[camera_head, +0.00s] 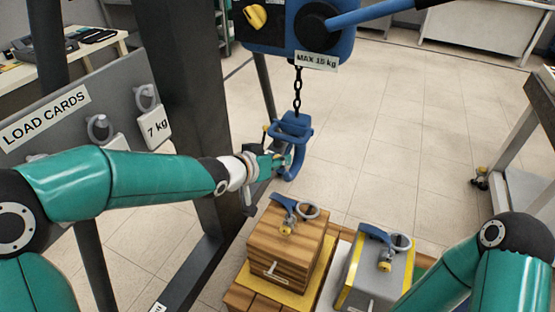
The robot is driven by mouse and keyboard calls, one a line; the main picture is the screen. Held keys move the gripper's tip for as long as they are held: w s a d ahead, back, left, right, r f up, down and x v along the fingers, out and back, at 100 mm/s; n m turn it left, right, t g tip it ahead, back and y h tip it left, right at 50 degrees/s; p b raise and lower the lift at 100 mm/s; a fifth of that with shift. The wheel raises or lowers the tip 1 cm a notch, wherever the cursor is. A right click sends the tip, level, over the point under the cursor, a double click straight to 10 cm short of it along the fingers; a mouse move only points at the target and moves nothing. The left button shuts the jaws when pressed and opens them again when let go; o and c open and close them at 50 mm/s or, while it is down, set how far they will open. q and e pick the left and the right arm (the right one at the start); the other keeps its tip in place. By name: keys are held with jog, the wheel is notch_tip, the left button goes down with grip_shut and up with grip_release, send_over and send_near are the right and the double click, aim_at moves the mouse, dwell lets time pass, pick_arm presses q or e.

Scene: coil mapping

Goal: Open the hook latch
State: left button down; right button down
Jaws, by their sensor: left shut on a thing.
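A blue hook (297,170) hangs on a dark chain (297,88) below the blue hoist (315,30). Its block is at the top and its curved part hangs below. A small brass-coloured piece shows at the left of the block. My left gripper (274,160) reaches in from the left and is shut at the hook's left side. The gripped part, apparently the hook latch, is mostly hidden by the fingers. My right arm comes in at the lower right; its gripper is out of the picture.
Below the hook stand a wooden crate (270,250) and a grey box (362,284), each with a blue lifting fitting on top. A load-card board (45,120) with a 7 kg card (157,127) is at left.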

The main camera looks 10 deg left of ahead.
pick_arm(q)
jog(key=shift+w+r, duration=0.15)
jog(key=shift+r, duration=0.15)
dwell(0.6)
jog(key=c, duration=1.2)
grip_release()
jog(key=shift+o, duration=1.3)
jog(key=shift+d+f, duration=0.1)
jog(key=shift+f, duration=0.05)
jog(key=v, duration=1.2)
jog(key=shift+f, duration=0.2)
